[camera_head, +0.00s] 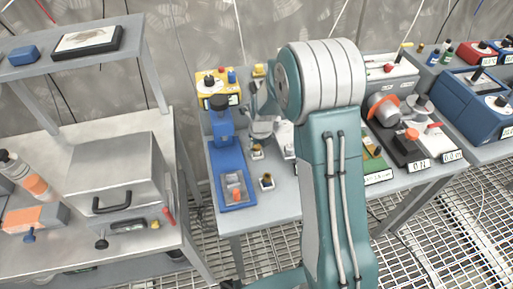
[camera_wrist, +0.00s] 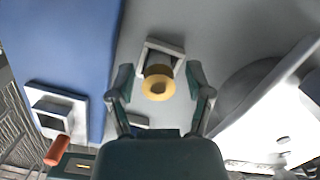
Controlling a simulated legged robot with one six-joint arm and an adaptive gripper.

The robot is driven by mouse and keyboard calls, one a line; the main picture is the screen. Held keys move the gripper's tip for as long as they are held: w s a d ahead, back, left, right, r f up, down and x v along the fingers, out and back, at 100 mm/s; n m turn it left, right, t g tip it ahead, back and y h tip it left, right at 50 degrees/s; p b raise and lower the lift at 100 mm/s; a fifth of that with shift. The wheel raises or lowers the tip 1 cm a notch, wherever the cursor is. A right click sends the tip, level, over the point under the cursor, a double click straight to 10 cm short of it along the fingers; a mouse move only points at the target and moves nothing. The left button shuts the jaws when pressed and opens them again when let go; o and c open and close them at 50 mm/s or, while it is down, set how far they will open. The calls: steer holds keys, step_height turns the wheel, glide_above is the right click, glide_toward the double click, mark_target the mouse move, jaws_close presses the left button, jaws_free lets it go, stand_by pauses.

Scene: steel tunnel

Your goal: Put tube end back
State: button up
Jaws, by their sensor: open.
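In the wrist view, a round piece with a yellow ring-shaped top and a dark hole (camera_wrist: 158,87) sits in a square grey holder (camera_wrist: 176,49). It looks like the tube end, but I cannot be sure. My gripper (camera_wrist: 160,76) is open, with one finger on each side of the yellow piece and no clear contact. In the head view, my gripper is partly hidden by my arm, above the grey table. Small stands with brass-coloured tops show below it, one nearer (camera_head: 267,181) and one farther (camera_head: 257,152). A blue device (camera_head: 224,160) stands to their left.
An orange piece (camera_head: 236,194) sits at the front of the blue device. A yellow box (camera_head: 218,88) stands behind it. Black and blue boxes (camera_head: 480,104) crowd the right tables. A metal case (camera_head: 115,170) sits on the left table. A gap separates the left and middle tables.

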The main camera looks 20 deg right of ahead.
steer(key=s+r+n+t, duration=0.1)
steer(key=s+r+n, duration=0.3)
steer(key=r, duration=0.5)
steer(key=s+r+n, duration=0.3)
steer(key=r+n, duration=0.1)
steer(key=r, duration=0.6)
steer(key=s+r+n+t, duration=0.1)
steer(key=s+r+n, duration=0.2)
steer(key=s+n, duration=0.7)
steer(key=s+r+n+t, duration=0.2)
steer(key=s+r+n, duration=0.2)
steer(key=s+n, duration=0.6)
steer(key=n, duration=0.3)
steer(key=shift+s+r+n+h, duration=0.15)
steer(key=shift+s+n+h, duration=0.15)
steer(key=shift+s, duration=0.1)
